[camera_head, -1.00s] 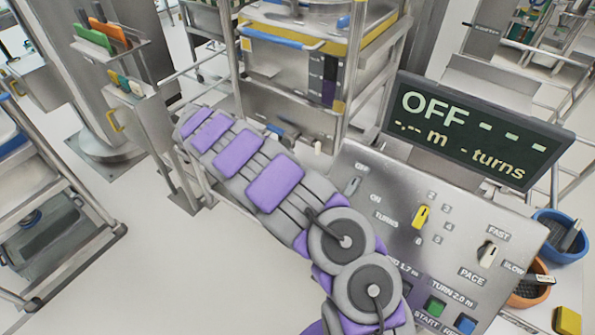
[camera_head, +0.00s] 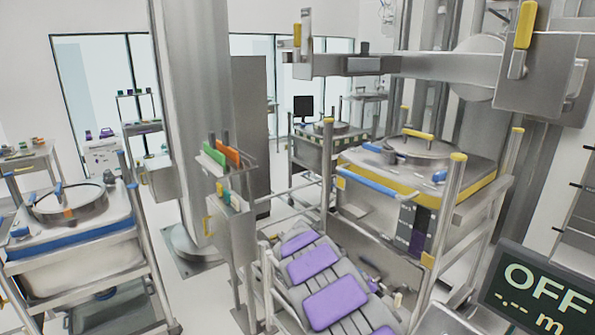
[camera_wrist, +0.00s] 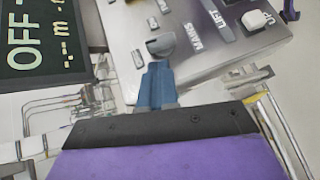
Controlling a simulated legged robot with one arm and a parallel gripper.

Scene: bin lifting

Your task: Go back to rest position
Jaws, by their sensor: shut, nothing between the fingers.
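My gripper (camera_wrist: 156,80) shows in the wrist view as blue fingers, shut and empty. Its tips are close to a grey round knob (camera_wrist: 160,45) on the control panel (camera_wrist: 118,22), by the word MAINS; I cannot tell whether they touch. In the head view my purple and grey arm (camera_head: 335,302) shows at the bottom centre, and its gripper end is out of the picture. The display (camera_head: 540,300) at the lower right reads OFF; it also shows in the wrist view (camera_wrist: 40,45).
A bin with a yellow rim (camera_head: 480,178) stands in a metal frame right of centre. A blue-rimmed bin (camera_head: 90,232) sits on a cart at left. A steel column (camera_head: 188,120) and a card holder (camera_head: 232,225) stand between them. A lifting arm (camera_head: 430,66) crosses the upper right.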

